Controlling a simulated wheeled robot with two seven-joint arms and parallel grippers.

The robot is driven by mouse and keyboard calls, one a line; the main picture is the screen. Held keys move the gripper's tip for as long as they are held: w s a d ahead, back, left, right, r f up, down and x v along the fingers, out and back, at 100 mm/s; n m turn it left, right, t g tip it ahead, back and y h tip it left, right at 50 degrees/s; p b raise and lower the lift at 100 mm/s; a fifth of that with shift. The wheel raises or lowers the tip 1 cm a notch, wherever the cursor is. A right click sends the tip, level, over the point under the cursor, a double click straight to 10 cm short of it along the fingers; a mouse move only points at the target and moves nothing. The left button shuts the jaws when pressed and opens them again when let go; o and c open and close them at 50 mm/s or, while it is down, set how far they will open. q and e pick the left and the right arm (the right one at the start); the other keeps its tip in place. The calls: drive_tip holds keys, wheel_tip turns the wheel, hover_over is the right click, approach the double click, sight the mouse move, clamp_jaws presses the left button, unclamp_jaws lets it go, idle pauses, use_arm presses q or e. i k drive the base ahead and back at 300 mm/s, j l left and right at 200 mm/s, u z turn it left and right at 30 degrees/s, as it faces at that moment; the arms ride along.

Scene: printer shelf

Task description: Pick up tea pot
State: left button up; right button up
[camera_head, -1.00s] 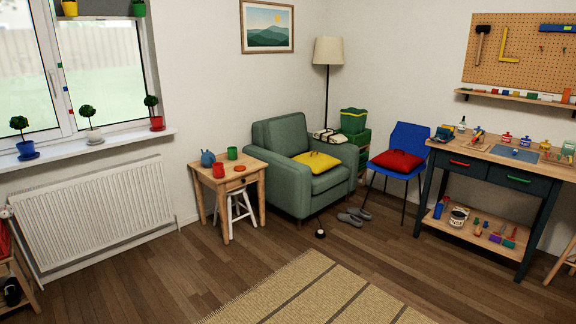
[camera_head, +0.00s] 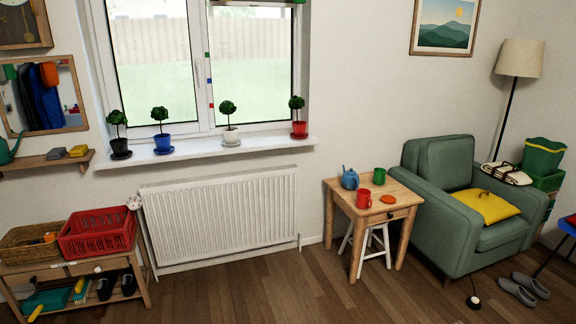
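The blue tea pot (camera_head: 350,179) stands upright on the small wooden side table (camera_head: 345,200), near its back left corner. A red mug (camera_head: 364,199) stands in front of it and a green mug (camera_head: 379,176) stands to its right. A flat orange-red disc (camera_head: 388,199) lies near the table's right front edge. Neither of my grippers shows in the head view.
A white stool (camera_head: 372,236) stands under the side table. A green armchair (camera_head: 450,165) stands close to the table's right. A radiator (camera_head: 222,215) is on the wall to its left. The wooden floor (camera_head: 300,290) in front is clear.

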sight(350, 180)
drive_tip(key=i, duration=0.95)
drive_tip(key=i+j, duration=0.15)
drive_tip(key=i, duration=0.85)
